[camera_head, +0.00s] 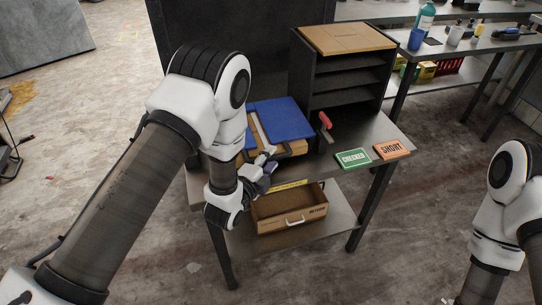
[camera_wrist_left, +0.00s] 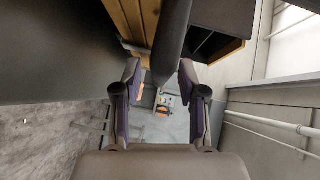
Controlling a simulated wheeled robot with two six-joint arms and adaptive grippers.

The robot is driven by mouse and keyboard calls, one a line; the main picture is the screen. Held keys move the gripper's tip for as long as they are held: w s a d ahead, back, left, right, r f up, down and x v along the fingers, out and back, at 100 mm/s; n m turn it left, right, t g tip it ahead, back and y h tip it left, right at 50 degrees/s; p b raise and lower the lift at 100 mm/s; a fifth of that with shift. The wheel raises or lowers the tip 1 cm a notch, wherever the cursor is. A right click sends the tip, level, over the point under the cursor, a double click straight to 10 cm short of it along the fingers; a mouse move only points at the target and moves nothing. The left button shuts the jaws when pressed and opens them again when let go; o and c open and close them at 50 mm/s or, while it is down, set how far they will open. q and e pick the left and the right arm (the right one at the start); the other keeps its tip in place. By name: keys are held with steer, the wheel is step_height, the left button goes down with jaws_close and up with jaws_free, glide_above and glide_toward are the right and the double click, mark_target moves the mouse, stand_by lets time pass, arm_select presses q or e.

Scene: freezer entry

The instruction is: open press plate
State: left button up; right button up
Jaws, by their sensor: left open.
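The press has a blue plate (camera_head: 282,116) lying over a wooden base (camera_head: 294,148) on the dark table. A pale bar (camera_head: 258,128) runs along the plate's left part. My left gripper (camera_head: 264,166) is open at the press's front edge, and my wrist hides part of that corner. In the left wrist view the open fingers (camera_wrist_left: 160,88) stand either side of the end of a dark grey rounded bar (camera_wrist_left: 173,42). I cannot tell whether they touch it. Wooden edges (camera_wrist_left: 132,20) show beyond. My right arm is at the right, its gripper out of frame.
A black shelf rack (camera_head: 340,75) stands behind the press. A red-handled tool (camera_head: 325,121), a green "checked" sign (camera_head: 352,158) and an orange "short" sign (camera_head: 392,149) are to the right. A cardboard drawer box (camera_head: 290,218) sits on the lower shelf, below my gripper.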

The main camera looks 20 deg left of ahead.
arm_select(q)
steer(key=shift+w+d, duration=0.2)
steer(key=shift+w, duration=0.25)
jaws_close()
steer(key=shift+r, duration=0.1)
